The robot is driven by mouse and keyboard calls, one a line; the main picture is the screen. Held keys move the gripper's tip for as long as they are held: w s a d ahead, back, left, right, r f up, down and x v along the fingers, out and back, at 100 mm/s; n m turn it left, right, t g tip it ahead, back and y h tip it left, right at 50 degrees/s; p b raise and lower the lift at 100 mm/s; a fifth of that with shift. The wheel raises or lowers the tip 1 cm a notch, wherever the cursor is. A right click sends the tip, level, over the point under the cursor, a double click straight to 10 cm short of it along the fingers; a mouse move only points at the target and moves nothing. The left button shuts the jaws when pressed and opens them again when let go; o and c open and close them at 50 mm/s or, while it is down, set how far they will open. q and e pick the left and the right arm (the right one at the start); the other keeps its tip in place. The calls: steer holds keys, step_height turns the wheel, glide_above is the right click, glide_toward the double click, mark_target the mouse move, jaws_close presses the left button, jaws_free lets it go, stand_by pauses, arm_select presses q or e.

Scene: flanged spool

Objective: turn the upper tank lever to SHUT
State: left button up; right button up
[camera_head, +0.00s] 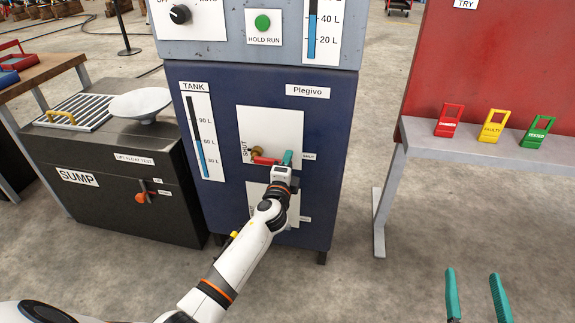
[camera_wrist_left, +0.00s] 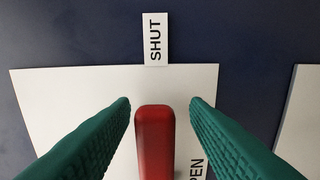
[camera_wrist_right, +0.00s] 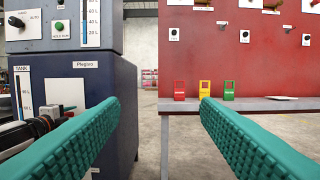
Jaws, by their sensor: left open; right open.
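The upper tank lever (camera_head: 265,161) has a red handle on a brass pivot, on the upper white plate (camera_head: 270,125) of the blue cabinet. The handle reaches right from the pivot, pointing towards a small SHUT label (camera_head: 309,156). My left gripper (camera_head: 276,163) is open at the lever. In the left wrist view the red handle (camera_wrist_left: 155,140) lies between its green fingers, with visible gaps on both sides. There the handle points at the SHUT label (camera_wrist_left: 155,40); an OPEN label (camera_wrist_left: 197,169) is partly hidden beside it. My right gripper (camera_head: 473,290) is open and empty, away from the cabinet.
A lower white plate (camera_head: 259,190) is mostly hidden behind my left arm. A black sump box (camera_head: 120,195) with an orange lever (camera_head: 142,197) stands left. At right, a grey bench (camera_head: 470,140) carries red, yellow and green tags. Floor between is clear.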

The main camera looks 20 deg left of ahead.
arm_select(q)
steer(key=p+v, duration=0.2)
steer(key=v, duration=1)
arm_select(e)
step_height(320, 180, down, 8)
steer(key=s+d+g+h, duration=0.1)
steer(key=g, duration=0.4)
steer(key=shift+s+d+r+g+h, duration=0.2)
steer(key=shift+s+d+g+h, duration=0.1)
steer(key=shift+h, duration=0.1)
